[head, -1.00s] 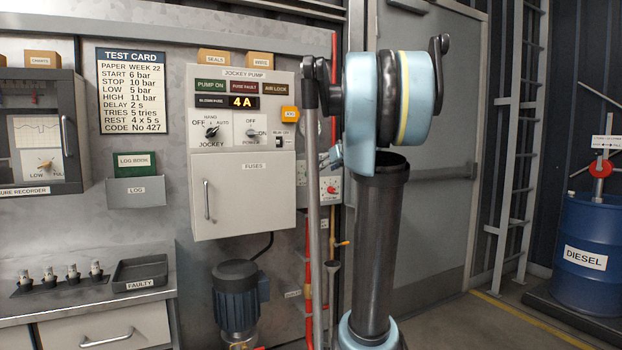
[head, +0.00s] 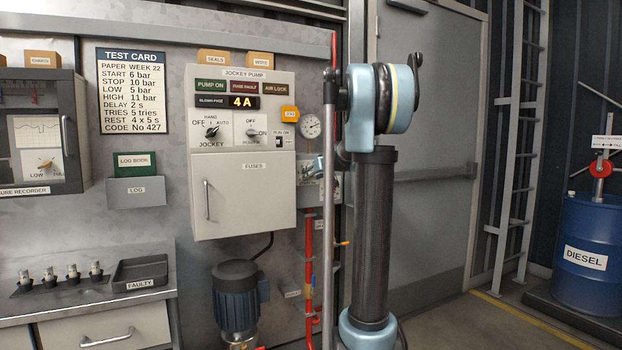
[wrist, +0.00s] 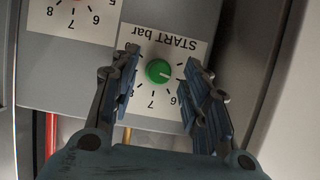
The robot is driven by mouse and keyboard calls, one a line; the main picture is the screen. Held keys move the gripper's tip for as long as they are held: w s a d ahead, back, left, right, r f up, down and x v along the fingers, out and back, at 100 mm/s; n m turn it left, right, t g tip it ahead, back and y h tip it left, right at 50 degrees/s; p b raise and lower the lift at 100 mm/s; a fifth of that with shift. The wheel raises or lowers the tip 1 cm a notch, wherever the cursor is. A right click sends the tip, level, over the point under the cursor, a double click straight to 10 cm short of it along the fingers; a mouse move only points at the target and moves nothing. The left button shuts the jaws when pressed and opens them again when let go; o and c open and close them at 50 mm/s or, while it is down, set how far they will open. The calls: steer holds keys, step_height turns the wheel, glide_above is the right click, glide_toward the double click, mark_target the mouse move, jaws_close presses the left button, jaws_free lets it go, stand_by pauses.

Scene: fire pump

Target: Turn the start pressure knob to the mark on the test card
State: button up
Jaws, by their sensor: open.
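The green start pressure knob (wrist: 159,71) sits on a white dial labelled START bar (wrist: 168,42), upside down in the wrist view. A small light mark shows on the knob's right side; the exact reading is unclear. The digits 7 and 6 are readable below the knob. My gripper (wrist: 160,82) is open, with one finger on each side of the knob and gaps between. The test card (head: 131,92) in the head view reads START 6 bar. In the head view my arm hides much of the knob panel.

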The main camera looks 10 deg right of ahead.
steer(key=shift+w+a+f, duration=0.15)
steer(key=shift+w+f, duration=0.05)
steer(key=shift+w, duration=0.25)
jaws_close()
steer(key=shift+d+m+y, duration=0.15)
steer(key=shift+m+y, duration=0.75)
steer(key=shift+m, duration=0.4)
steer(key=shift+d+m+y, duration=0.1)
steer(key=shift+m+y, duration=0.8)
steer(key=shift+m, duration=0.4)
steer(key=shift+f+g, duration=0.1)
steer(key=shift+g, duration=0.2)
